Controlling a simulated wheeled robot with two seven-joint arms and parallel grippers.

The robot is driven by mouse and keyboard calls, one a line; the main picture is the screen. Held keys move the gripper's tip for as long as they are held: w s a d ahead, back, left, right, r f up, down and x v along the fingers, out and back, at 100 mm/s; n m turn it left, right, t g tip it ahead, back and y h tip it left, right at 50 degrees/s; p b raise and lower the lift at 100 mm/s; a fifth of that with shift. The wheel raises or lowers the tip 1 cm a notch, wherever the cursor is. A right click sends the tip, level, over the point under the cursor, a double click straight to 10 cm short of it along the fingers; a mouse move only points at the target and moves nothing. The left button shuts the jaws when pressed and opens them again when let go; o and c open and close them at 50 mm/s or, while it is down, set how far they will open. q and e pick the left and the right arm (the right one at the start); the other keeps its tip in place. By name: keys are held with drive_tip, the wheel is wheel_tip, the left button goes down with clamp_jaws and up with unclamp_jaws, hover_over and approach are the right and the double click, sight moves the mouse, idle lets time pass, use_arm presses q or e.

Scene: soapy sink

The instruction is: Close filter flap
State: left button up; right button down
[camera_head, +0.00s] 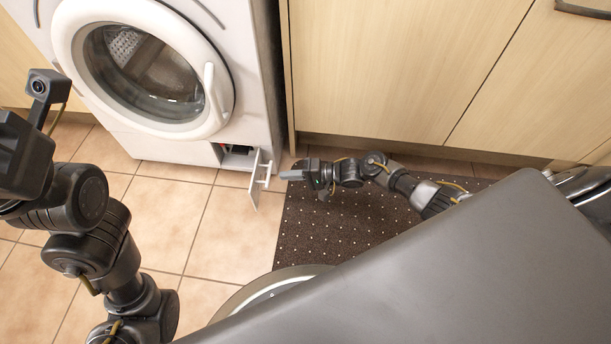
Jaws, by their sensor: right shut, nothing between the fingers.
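The filter flap (256,180) is a small white panel with a handle at the lower right of the white washing machine (196,148). It stands swung open, pointing out from the machine front. The dark filter opening (236,150) shows to its left. My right gripper (287,175) is shut and empty, low over the mat, just right of the flap's handle; I cannot tell whether it touches. My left gripper (12,150) is at the left edge, partly cut off, high and away from the flap; its fingertips do not show clearly.
The washer's round door (150,75) is shut above the flap. Light wood cabinets (400,60) stand to the right. A dark dotted mat (310,235) lies on the tiled floor (225,235). The tiles left of the flap are clear.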

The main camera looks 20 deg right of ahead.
drive_tip(key=b+x, duration=0.1)
drive_tip(key=x, duration=0.2)
idle(0.4)
